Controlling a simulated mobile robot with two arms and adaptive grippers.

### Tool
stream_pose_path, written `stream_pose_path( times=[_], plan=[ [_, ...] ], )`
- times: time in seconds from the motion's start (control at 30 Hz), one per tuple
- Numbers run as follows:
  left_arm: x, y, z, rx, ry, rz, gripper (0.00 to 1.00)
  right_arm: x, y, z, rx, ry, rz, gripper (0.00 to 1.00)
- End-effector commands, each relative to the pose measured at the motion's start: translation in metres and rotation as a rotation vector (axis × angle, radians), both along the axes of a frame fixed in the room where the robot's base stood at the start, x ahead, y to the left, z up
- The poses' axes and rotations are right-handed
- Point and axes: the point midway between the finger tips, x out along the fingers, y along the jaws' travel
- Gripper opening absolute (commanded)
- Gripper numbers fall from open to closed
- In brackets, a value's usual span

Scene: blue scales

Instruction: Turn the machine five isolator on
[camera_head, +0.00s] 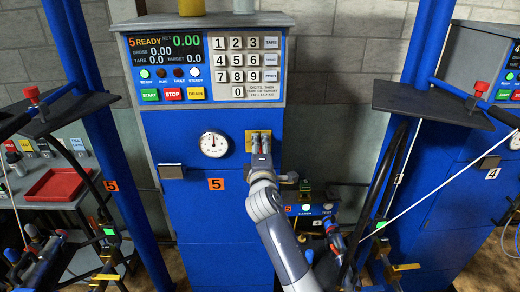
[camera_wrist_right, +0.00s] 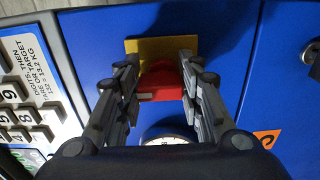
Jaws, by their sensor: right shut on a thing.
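Machine five (camera_head: 218,212) is a blue cabinet with an orange "5" label and a lit display reading "5 READY". Its isolator is a red handle (camera_wrist_right: 160,82) on a yellow plate (camera_head: 250,136), right of the round dial. The plate also shows in the wrist view (camera_wrist_right: 150,45). My right gripper (camera_head: 260,144) is at the plate, its fingers shut on the sides of the red handle. In the head view the gripper hides the handle. Which marking the handle points to cannot be read. My left gripper is not in view.
Keypad and display panel (camera_head: 205,67) sit above the isolator, with green, red and yellow buttons. The round dial (camera_head: 214,144) is close on the left. Machine four (camera_head: 480,175) stands at right. A red tray (camera_head: 58,184) lies on a bench at left. Blue posts flank machine five.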

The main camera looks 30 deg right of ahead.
Motion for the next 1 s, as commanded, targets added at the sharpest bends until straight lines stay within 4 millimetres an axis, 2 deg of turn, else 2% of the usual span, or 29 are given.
stream_pose_path(
  times=[0.5, 0.53, 0.6, 1.0],
  plan=[
    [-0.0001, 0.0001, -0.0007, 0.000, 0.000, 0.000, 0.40, -0.0001, 0.0002, -0.0018, 0.021, -0.006, 0.000, 0.10],
    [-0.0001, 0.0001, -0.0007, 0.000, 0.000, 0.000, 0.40, -0.0001, 0.0002, -0.0018, 0.021, -0.006, 0.000, 0.39],
    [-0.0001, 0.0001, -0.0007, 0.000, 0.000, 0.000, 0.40, 0.0000, 0.0002, -0.0017, 0.021, -0.006, 0.000, 0.55],
    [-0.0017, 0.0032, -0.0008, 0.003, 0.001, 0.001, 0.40, -0.0029, 0.0016, -0.0006, 0.017, -0.007, 0.000, 0.55]
  ],
)
